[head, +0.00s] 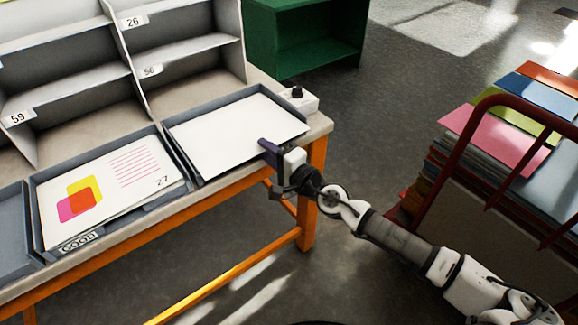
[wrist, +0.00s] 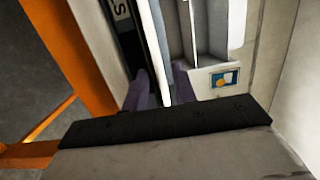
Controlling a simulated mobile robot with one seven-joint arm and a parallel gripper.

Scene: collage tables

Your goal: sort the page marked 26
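My gripper (head: 268,152) is at the near right edge of the right tray (head: 180,130), with one purple finger over the edge of a blank-faced white page (head: 230,130) lying there. No number shows on that page. In the wrist view my gripper's two purple fingers (wrist: 160,90) stand apart, with a thin white strip between them. I cannot tell whether they touch the page. A label reading 26 (head: 133,22) is on a shelf edge of the grey rack. No page showing 26 is visible.
Rack labels 56 (head: 150,71) and 59 (head: 18,118) show. A white box with a black knob (head: 299,98) stands at the table's corner. A red-railed cart (head: 478,110) of coloured stacks is right.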

